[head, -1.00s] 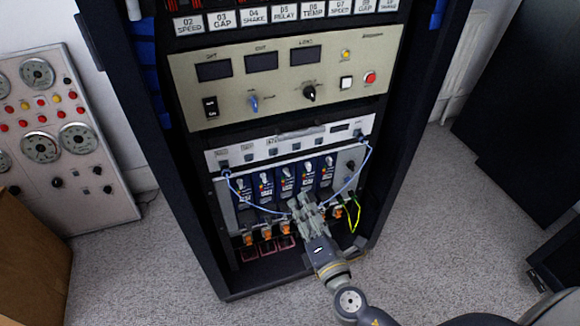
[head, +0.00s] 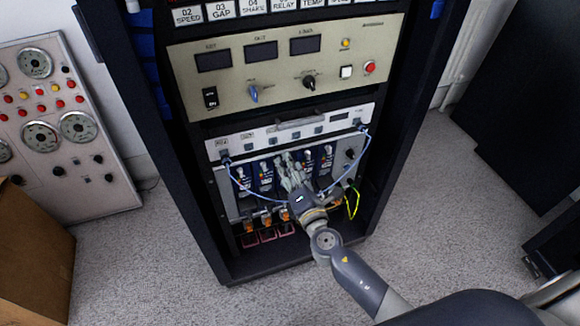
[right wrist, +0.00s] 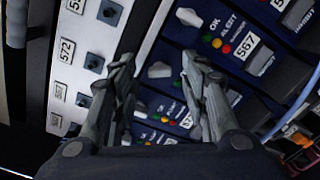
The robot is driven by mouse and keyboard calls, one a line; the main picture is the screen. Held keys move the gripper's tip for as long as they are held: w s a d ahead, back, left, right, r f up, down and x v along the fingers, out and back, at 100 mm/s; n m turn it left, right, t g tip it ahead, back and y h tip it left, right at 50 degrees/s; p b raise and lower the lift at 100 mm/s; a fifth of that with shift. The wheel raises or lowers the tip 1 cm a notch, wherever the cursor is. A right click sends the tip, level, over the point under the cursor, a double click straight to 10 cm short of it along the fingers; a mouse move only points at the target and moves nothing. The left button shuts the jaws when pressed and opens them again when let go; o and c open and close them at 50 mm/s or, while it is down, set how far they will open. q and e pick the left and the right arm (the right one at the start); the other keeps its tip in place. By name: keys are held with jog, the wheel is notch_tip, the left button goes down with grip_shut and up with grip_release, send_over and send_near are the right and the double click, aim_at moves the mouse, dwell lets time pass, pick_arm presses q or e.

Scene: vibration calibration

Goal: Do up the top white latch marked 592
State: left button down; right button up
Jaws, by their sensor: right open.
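My right gripper (head: 286,160) is open in front of the row of dark blue modules (head: 240,181) in the rack. In the right wrist view its two fingers (right wrist: 160,66) point at the tops of the modules. A white latch (right wrist: 159,71) shows between the fingertips; I cannot tell whether they touch it. Another white latch (right wrist: 188,17) is above it, on the module labelled 567 (right wrist: 246,46). A third white latch (right wrist: 139,109) shows lower down, between the fingers. I cannot read 592 on any label. My left gripper is not in view.
A white panel (head: 262,138) with a handle and small dark connectors runs above the modules. A blue cable (head: 352,172) loops down in front of them. The floor before the rack is clear.

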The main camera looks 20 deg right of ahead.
jog(key=shift+w, duration=0.2)
grip_shut()
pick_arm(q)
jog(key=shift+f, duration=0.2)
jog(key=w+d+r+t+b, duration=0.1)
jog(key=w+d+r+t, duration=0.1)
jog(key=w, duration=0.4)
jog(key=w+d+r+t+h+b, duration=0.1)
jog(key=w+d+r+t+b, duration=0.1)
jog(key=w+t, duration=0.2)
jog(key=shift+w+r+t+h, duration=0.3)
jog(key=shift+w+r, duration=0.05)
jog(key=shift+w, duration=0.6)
pick_arm(e)
jog(key=shift+r+m, duration=0.15)
jog(key=shift+m, duration=3.05)
